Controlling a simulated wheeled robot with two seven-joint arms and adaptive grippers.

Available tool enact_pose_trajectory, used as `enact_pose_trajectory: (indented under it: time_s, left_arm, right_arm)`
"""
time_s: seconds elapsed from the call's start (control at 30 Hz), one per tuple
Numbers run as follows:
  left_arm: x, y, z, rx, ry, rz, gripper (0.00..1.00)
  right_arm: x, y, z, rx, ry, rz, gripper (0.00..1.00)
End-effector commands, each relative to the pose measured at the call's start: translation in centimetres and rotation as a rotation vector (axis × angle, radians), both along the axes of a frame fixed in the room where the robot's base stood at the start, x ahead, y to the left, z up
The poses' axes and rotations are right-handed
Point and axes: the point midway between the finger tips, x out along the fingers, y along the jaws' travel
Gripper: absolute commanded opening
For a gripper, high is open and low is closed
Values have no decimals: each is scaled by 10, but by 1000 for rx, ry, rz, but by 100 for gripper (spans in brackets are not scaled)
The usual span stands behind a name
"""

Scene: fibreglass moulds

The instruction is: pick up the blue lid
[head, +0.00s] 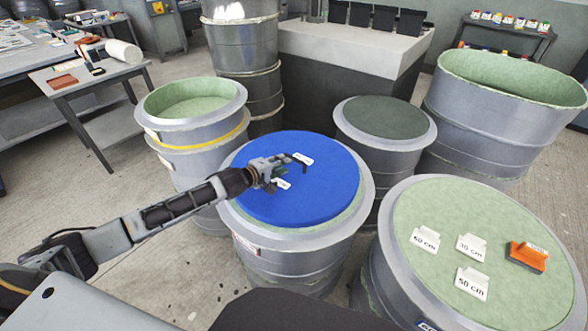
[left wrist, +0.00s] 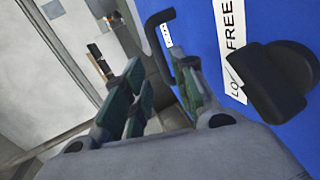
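The blue lid (head: 325,200) lies on a grey drum in the middle of the head view and fills the right of the left wrist view (left wrist: 285,22). It carries white labels, one reading "FREE" (left wrist: 232,38). A black bar handle (left wrist: 158,28) and a dark knob-like part (left wrist: 280,82) show on it in the left wrist view. My left gripper (head: 281,170) is over the lid near its middle. Its green-padded fingers (left wrist: 165,98) are apart, with the end of the handle near the gap. I cannot tell whether they touch it. My right gripper is out of view.
An open green-lined drum (head: 195,108) stands behind left, a dark-topped drum (head: 385,118) behind right. A front-right drum (head: 500,235) bears size cards and an orange tool (head: 526,257). A small table (head: 90,72) stands left.

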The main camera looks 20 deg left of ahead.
Motion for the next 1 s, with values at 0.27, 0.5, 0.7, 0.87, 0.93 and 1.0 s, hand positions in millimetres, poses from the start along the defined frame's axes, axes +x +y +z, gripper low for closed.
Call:
enact_pose_trajectory:
  time_s: [0.27,0.5,0.7,0.87,0.93,1.0]
  left_arm:
    - [17,-7,-5,-2,-1,0,27]
    - [27,-11,-10,-2,0,-1,27]
    - [28,-12,-11,-1,-1,-1,27]
    - [28,-12,-11,-1,-1,-1,27]
    - [28,-12,-11,-1,-1,-1,27]
    - [29,-12,-11,-1,-1,-1,27]
  right_arm:
    - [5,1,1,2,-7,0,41]
    - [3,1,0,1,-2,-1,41]
    - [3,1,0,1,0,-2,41]
    - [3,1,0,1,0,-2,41]
    - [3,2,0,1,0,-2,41]
    - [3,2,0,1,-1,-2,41]
